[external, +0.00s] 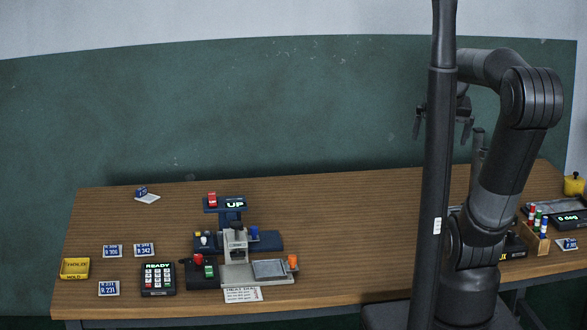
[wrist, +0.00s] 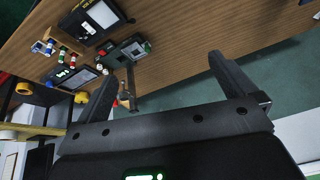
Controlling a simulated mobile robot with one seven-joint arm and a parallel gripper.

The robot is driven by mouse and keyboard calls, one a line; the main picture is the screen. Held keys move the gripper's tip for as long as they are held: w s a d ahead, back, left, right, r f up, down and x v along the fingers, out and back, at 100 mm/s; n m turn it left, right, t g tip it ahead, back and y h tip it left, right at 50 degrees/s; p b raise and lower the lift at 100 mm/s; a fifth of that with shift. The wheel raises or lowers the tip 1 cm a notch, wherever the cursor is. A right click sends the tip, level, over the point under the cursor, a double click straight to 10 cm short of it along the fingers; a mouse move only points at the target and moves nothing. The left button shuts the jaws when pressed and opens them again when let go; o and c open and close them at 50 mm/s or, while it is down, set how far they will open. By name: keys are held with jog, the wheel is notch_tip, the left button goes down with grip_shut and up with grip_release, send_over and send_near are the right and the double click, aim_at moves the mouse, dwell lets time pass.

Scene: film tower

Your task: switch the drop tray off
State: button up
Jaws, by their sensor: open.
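A small tower device (external: 234,240) stands on the wooden table, left of centre in the external view. Its lit display (external: 235,203) reads UP, with a red part (external: 212,199) beside it. A shallow grey tray (external: 270,268) lies at its front right, with an orange-red knob (external: 293,261) at the corner. Red (external: 198,259) and green (external: 209,270) controls sit at its front left. I cannot tell which control belongs to the drop tray. My gripper (external: 441,136) is open and empty, high above the table at the right, far from the device. In the wrist view its fingers (wrist: 160,68) are spread apart.
A keypad box reading READY (external: 158,279), a yellow HOLD tray (external: 75,268) and several blue labelled cards (external: 112,251) lie at left. At right are a wooden rack with coloured vials (external: 535,236) and a device reading 0 deg (external: 567,220). The table's middle is clear.

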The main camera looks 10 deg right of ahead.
jog(key=s+n, duration=0.1)
jog(key=s+a+f, duration=0.1)
jog(key=s+n, duration=0.1)
jog(key=s, duration=0.1)
jog(key=shift+a+f+n+t, duration=0.2)
jog(key=shift+f+n+t, duration=0.1)
jog(key=shift+t, duration=0.1)
